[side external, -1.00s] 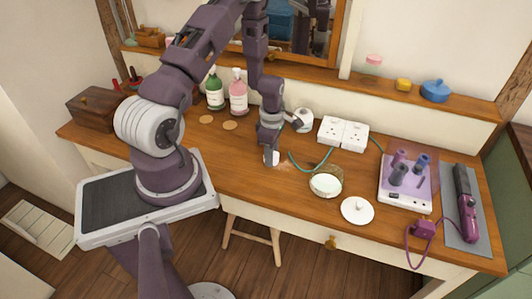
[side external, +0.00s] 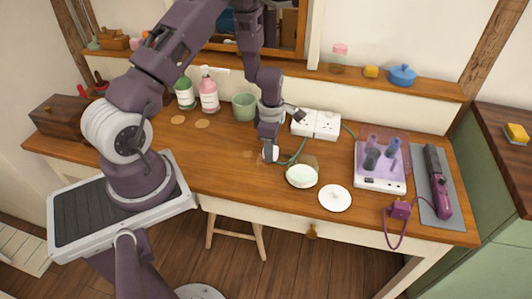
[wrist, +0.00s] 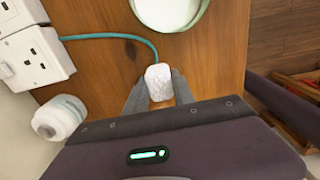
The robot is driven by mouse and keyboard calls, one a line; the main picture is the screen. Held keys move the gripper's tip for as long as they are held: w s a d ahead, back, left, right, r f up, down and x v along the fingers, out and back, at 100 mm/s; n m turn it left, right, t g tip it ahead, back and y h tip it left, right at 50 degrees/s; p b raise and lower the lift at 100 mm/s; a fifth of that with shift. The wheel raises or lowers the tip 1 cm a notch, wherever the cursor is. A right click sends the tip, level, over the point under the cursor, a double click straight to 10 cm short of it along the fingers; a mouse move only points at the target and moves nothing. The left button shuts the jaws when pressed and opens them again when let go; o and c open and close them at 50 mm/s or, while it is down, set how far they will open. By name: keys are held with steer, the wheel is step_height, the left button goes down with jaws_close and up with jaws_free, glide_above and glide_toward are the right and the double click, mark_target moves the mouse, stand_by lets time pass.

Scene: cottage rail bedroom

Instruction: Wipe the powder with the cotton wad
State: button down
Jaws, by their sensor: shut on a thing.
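The open glass jar (side external: 302,176) with white contents stands close to the right of my gripper. Its likely lid, a white disc with a knob (side external: 335,198), lies further right. The desk under the wad is hidden.
A green cup (side external: 244,106) and bottles (side external: 208,92) stand behind left. A lilac box (side external: 381,175) and purple styling tool (side external: 437,182) are at right. The front left desk is clear.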

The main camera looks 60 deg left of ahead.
steer(key=shift+r, duration=2.95)
steer(key=shift+a, duration=0.1)
